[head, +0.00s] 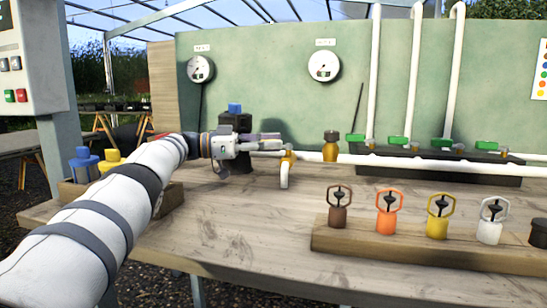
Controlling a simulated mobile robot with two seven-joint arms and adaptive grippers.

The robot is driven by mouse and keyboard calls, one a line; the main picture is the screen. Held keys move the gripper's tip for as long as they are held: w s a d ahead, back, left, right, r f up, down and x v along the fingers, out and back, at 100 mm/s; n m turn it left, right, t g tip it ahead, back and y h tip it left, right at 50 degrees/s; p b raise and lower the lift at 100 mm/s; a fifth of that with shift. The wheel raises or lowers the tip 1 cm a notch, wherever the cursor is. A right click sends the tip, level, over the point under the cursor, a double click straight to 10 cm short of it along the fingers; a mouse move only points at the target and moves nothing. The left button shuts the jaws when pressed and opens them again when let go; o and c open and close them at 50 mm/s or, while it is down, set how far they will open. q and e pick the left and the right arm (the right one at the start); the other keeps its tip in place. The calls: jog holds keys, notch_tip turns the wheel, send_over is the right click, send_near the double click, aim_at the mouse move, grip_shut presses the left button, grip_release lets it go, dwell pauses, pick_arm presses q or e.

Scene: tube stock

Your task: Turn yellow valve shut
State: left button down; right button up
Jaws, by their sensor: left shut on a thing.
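The yellow valve (288,157) sits on the white pipe at the back of the bench, where a short white spout bends down. My left gripper (272,142) reaches in from the left with its fingertips at the valve. Its fingers are shut on the valve's handle part, which they mostly hide, so I cannot tell the handle's angle. My right gripper is not in view.
A dark block with a blue top (235,120) stands right behind my left gripper. A brass fitting (330,146) and several green-handled valves (397,141) lie to the right. A wooden rack (380,246) of sprinkler heads is at front right. The front middle bench is clear.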

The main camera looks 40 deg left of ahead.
pick_arm(q)
jog(key=shift+r, duration=0.1)
dwell(0.3)
jog(key=c, duration=1.6)
grip_release()
jog(key=shift+o, duration=0.2)
